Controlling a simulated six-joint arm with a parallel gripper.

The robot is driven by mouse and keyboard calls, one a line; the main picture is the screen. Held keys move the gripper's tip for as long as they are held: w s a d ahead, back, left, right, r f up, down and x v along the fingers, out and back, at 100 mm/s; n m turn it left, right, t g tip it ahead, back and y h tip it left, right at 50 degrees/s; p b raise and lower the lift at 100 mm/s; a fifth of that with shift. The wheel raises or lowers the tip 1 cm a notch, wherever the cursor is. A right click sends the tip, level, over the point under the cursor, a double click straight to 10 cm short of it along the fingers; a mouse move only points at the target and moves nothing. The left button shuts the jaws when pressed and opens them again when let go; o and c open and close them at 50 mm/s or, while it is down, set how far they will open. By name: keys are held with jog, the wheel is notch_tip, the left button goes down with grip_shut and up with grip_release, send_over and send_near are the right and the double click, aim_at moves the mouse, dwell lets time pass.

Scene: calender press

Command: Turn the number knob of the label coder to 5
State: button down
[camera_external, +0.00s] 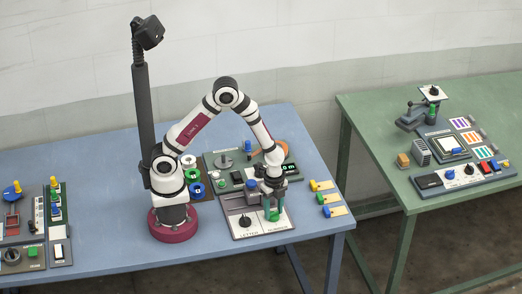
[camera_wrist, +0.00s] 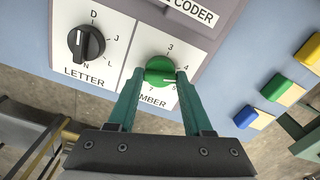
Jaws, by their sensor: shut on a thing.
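The label coder (camera_wrist: 215,12) is a grey unit with a white front panel; it also shows in the external view (camera_external: 240,203). Its green number knob (camera_wrist: 160,68) sits on the right half of the panel, with 3, 4, 5 and 7 readable around it. A pale mark on the knob's lower right side lies near the 5; its exact heading is hard to tell. My gripper (camera_wrist: 157,80) has its teal fingers shut on the knob, one on each side.
The black letter knob (camera_wrist: 86,43) is left of the number knob. Yellow, green and blue blocks (camera_wrist: 275,87) lie to the right of the coder. A display unit (camera_external: 290,168) stands behind it. A green table (camera_external: 365,125) with other devices is farther right.

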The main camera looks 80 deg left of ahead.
aim_at(274, 212)
jog(key=m, duration=0.4)
jog(key=shift+m, duration=0.3)
jog(key=m, duration=0.4)
jog(key=shift+m, duration=0.3)
jog(key=shift+c, duration=1.6)
grip_release()
notch_tip(274, 212, up, 16)
